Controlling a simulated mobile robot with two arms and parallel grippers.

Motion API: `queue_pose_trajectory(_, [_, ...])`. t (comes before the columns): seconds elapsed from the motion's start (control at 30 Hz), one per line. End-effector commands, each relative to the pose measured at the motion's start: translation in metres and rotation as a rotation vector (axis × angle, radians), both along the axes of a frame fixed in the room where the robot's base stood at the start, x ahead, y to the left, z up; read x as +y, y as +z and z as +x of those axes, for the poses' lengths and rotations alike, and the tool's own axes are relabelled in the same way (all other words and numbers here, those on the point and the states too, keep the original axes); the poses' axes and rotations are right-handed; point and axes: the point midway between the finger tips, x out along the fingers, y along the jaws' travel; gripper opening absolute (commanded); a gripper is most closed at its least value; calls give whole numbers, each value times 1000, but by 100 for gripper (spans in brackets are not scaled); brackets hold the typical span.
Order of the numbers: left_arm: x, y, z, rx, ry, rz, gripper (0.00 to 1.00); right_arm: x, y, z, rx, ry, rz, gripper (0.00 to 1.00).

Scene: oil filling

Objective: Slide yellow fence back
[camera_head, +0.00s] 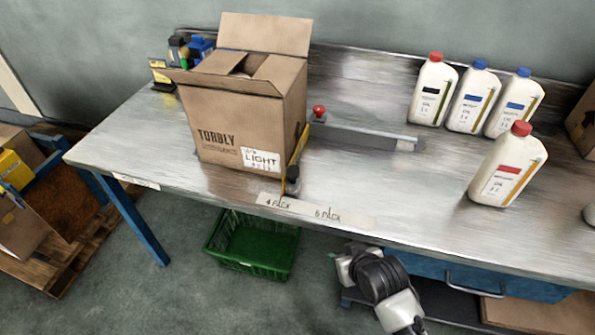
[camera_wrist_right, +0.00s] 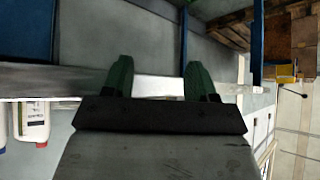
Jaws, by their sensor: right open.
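The yellow fence (camera_head: 299,146) is a thin upright strip on the metal workbench, along the right side of an open cardboard box (camera_head: 240,117). The box hides part of it, and I cannot tell whether they touch. A dark knob (camera_head: 292,181) is at its near end. A red knob (camera_head: 319,111) stands near its far end, by a grey rail (camera_head: 365,136) running right. My right gripper (camera_wrist_right: 158,80) is open and empty in the right wrist view, its green fingers apart. In the head view, my right arm shows below the bench's front edge. My left gripper is out of view.
Several white oil bottles (camera_head: 432,92) stand at the back right, and a red-capped one (camera_head: 508,167) stands nearer the front. "4 pack" and "6 pack" labels (camera_head: 315,212) mark the front edge. A green crate (camera_head: 252,245) is below.

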Motion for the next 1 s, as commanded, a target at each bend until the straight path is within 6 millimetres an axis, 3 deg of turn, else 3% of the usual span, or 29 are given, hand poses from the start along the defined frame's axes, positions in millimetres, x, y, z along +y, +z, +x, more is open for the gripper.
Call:
queue_pose_trajectory(0.1, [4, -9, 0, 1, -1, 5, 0, 7, 34, 1, -54, 17, 20, 58])
queue_pose_trajectory(0.3, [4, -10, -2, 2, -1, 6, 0, 39, 84, 51, -228, 82, 75, 58])
queue_pose_trajectory(0.53, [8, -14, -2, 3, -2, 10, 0, 70, 137, 84, -388, 152, 129, 58])
queue_pose_trajectory(0.7, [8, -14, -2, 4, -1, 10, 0, 79, 144, 95, -416, 165, 139, 58])
queue_pose_trajectory(1.0, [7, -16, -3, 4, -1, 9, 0, 101, 124, 137, -414, 165, 139, 58])
